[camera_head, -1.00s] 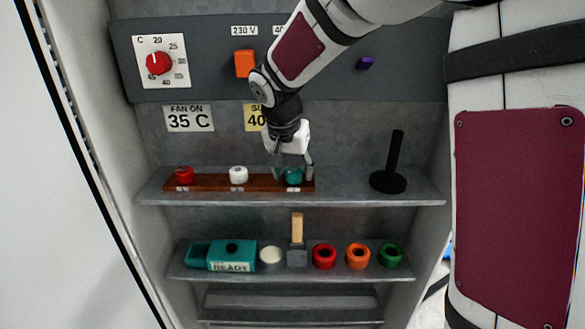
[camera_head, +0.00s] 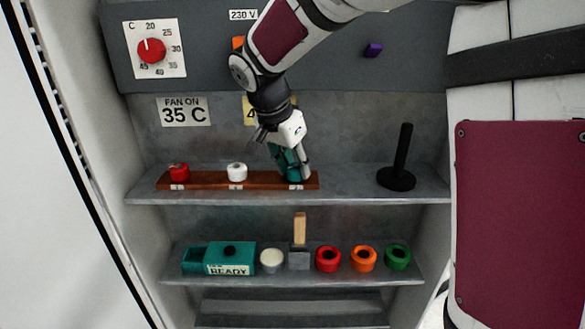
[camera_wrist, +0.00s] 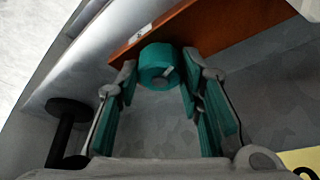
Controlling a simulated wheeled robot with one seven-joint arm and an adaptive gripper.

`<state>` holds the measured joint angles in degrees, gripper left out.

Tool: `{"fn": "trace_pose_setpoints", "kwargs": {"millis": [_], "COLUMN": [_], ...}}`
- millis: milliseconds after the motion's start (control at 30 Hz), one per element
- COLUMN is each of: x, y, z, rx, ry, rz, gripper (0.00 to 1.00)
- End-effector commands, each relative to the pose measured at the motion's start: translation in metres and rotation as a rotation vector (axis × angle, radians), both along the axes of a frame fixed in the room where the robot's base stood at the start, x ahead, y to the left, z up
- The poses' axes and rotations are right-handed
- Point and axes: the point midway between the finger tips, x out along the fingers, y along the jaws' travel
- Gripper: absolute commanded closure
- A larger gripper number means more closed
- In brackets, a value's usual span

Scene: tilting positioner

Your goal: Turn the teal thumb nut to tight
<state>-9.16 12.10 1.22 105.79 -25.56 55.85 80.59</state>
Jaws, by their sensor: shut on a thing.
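The teal thumb nut (camera_head: 293,174) sits at the right end of the brown wooden bar (camera_head: 208,181) on the upper shelf. In the wrist view the nut (camera_wrist: 158,66) shows between the two finger pads, with the bar (camera_wrist: 185,22) behind it. My gripper (camera_head: 291,171) reaches down from above, tilted, and is shut on the nut from both sides. In the wrist view my gripper (camera_wrist: 157,75) has its fingertips at the nut's sides. The fingers partly hide the nut in the head view. Its tightness cannot be read.
A white nut (camera_head: 237,172) and a red nut (camera_head: 179,172) stand on the same bar. A black post on a round base (camera_head: 396,179) stands to the right. The lower shelf holds a teal box (camera_head: 230,258), a mallet (camera_head: 300,230) and several coloured rings. A panel with a red dial (camera_head: 151,50) is above.

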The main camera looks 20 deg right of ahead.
Motion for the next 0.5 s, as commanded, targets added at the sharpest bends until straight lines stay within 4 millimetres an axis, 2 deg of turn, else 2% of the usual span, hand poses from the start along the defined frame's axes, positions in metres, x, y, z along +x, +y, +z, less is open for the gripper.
{"fn": "trace_pose_setpoints", "kwargs": {"millis": [300,500], "x": [0.003,0.0032], "y": [0.0004,0.0009], "z": [0.0003,0.0006], "rx": [-0.001,0.001], "ry": [-0.003,-0.003], "rz": [-0.212,-0.29], "gripper": [0.94,0.94]}}
